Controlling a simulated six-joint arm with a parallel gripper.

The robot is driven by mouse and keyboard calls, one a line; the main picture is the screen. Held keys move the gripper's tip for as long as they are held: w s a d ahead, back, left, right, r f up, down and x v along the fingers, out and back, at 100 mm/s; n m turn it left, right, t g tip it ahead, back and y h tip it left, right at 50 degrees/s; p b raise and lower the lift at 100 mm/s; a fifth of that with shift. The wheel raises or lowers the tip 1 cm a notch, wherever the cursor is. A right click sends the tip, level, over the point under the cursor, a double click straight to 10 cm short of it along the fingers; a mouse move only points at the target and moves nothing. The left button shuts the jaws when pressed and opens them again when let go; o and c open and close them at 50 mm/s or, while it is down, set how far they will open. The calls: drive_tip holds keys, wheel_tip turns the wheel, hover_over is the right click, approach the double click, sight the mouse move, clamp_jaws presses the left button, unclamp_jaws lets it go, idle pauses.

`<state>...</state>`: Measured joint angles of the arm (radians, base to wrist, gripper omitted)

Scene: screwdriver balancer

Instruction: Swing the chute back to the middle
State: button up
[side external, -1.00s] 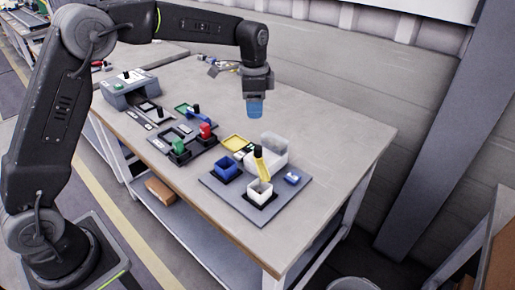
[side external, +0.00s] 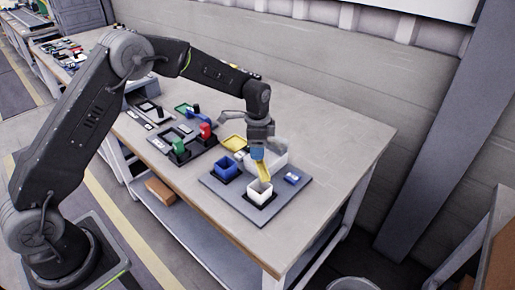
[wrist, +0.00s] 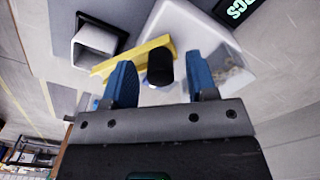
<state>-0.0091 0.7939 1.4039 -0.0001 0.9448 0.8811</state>
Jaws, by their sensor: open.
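The yellow chute (side external: 264,172) slopes down from the large white tray toward the small white bin (side external: 260,193) at the front of the grey board. In the wrist view the chute (wrist: 115,61) runs as a yellow bar toward the white bin (wrist: 94,40), with a black knob (wrist: 160,66) standing on it. My gripper (side external: 257,153) is low over the upper end of the chute and hides part of it. In the wrist view my gripper (wrist: 162,80) is open, its blue fingers on either side of the knob; contact cannot be told.
A blue bin (side external: 226,169) stands left of the white bin. The large white tray (side external: 279,158) is behind the gripper. A blue block (side external: 292,178) sits at the board's right. Green and red fixtures (side external: 206,130) stand further left. The table's right side is clear.

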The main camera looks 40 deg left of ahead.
drive_tip(key=shift+f, duration=0.4)
drive_tip(key=shift+c, duration=0.2)
clamp_jaws()
